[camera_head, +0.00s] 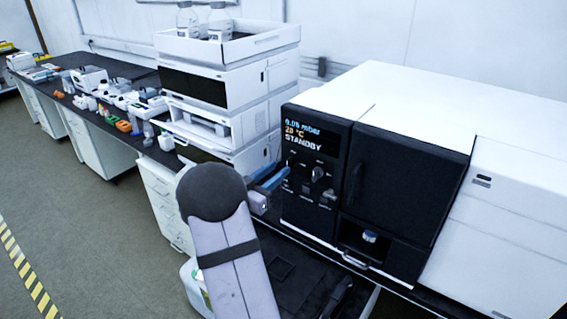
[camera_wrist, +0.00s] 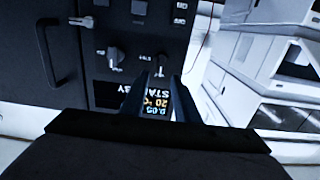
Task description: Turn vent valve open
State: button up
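The black instrument's control panel (camera_head: 309,165) has a lit display (camera_head: 311,137) reading 0.05 mbar, 20 °C and STANDBY. In the wrist view, which shows the panel upside down, a small knob (camera_wrist: 159,64) sits beside a label that looks like VENT; I take it as the vent valve. My gripper (camera_wrist: 159,78) is open, with its two dark fingers spread around the line to that knob. I cannot tell whether they touch it. In the head view my gripper (camera_head: 280,178) is at the panel's left edge, partly hidden by my arm.
Another, larger knob (camera_wrist: 116,56) is close beside the vent knob. A dark door with a handle (camera_wrist: 48,52) is beyond it. A stack of white modules (camera_head: 228,90) carrying bottles (camera_head: 187,20) stands left of the instrument. A dark bench with small items (camera_head: 120,100) runs further left.

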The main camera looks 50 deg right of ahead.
aim_at(287, 162)
jog(key=shift+d+p, duration=0.55)
jog(key=shift+d, duration=1.5)
grip_shut()
